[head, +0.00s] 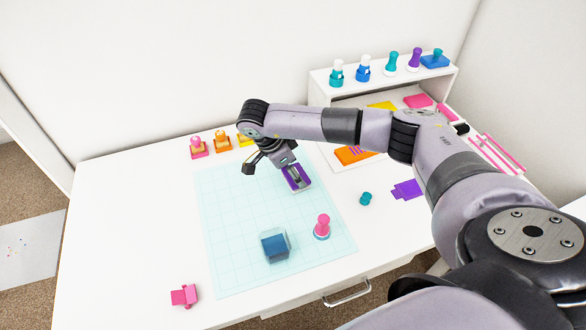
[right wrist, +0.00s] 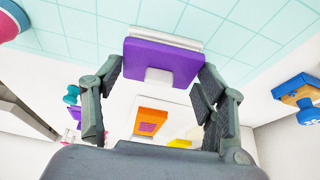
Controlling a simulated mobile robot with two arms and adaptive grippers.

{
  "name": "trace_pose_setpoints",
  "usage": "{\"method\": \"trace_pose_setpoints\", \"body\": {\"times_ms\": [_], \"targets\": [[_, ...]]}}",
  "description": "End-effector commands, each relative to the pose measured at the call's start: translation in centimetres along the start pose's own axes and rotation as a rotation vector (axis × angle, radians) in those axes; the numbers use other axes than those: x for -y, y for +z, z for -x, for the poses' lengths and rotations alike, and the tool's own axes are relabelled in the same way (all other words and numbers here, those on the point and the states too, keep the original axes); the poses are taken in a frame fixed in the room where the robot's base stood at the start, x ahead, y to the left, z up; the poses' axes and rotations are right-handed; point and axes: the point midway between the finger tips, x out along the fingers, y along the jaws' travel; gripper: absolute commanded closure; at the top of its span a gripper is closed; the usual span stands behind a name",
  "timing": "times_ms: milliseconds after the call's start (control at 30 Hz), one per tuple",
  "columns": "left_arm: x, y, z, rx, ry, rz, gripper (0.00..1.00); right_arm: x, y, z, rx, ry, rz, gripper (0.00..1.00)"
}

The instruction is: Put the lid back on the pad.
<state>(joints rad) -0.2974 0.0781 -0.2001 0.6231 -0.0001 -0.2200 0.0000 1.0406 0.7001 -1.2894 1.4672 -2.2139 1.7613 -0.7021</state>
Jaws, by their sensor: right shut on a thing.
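My right gripper (head: 274,160) hangs over the back right part of the mat. In the right wrist view, its fingers (right wrist: 158,82) are shut on the sides of a purple slab (right wrist: 160,62) with a small white tab and a pale strip along its far edge. In the head view, the purple slab (head: 304,185) shows as a purple rim around a greyish middle. I cannot tell whether it touches anything below. A dark blue block (head: 275,247) in a pale, clear-looking casing sits on the mat's front part. My left gripper is not in view.
A pink-handled stamp (head: 322,226) stands right of the blue block on the pale teal mat (head: 230,215). A teal piece (head: 365,199), a flat purple piece (head: 408,189) and a pink piece (head: 185,295) lie on the table. Several stamps stand on the white shelf (head: 375,77). The mat's left side is clear.

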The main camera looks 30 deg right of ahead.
Motion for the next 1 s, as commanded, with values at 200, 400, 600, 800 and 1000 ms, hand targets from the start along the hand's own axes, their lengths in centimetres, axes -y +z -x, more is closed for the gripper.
{"method": "trace_pose_setpoints", "body": {"times_ms": [200,400,600,800,1000], "targets": [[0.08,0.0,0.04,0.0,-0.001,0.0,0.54,0.01,-0.01,0.04,0.0,0.0,0.0,0.48],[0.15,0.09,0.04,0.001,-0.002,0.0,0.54,0.0,-0.01,0.03,0.0,0.0,0.0,0.48],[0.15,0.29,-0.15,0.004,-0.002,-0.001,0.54,0.0,0.04,-0.11,0.0,0.0,0.0,0.48],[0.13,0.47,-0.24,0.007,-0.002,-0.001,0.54,-0.02,0.05,-0.17,0.0,0.0,0.0,0.48],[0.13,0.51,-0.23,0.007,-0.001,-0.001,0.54,-0.02,0.04,-0.16,0.0,0.0,0.0,0.48]]}}
